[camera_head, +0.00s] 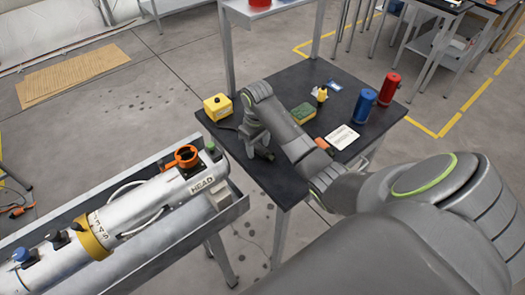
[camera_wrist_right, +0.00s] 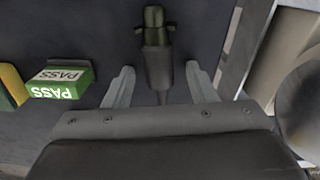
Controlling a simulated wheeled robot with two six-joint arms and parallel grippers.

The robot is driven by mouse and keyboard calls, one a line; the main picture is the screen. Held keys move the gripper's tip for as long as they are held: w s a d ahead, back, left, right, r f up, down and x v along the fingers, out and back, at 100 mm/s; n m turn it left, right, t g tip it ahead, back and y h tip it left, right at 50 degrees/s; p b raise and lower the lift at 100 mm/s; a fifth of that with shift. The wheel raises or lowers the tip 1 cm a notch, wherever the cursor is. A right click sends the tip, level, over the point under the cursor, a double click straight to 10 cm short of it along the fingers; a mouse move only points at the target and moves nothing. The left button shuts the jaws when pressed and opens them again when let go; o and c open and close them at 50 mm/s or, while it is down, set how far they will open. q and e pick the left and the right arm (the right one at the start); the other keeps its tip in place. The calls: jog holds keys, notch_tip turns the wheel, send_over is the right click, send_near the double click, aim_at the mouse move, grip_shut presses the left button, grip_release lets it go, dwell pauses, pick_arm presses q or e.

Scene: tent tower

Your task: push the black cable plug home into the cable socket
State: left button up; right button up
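The black cable plug (camera_wrist_right: 156,45) lies on the dark table, with its thin tail pointing toward my right gripper. My right gripper (camera_wrist_right: 160,67) is open, one finger on each side of the plug's rear part, with a visible gap on both sides. In the head view my right gripper (camera_head: 257,146) hangs low over the left part of the table, and the plug (camera_head: 266,154) shows only as a small dark shape by it. I cannot tell which fitting on the white cylinder (camera_head: 150,205) is the cable socket. My left gripper is out of view.
The cylinder, marked HEAD, lies in a grey trough (camera_head: 190,236) left of the table (camera_head: 284,187). A yellow box (camera_head: 218,107), green block (camera_head: 303,113), white card (camera_head: 342,137), blue can (camera_head: 363,106) and red can (camera_head: 389,89) stand on the table. A PASS block (camera_wrist_right: 60,84) is beside the gripper.

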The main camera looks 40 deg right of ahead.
jog(key=c, duration=1)
jog(key=shift+r, duration=0.1)
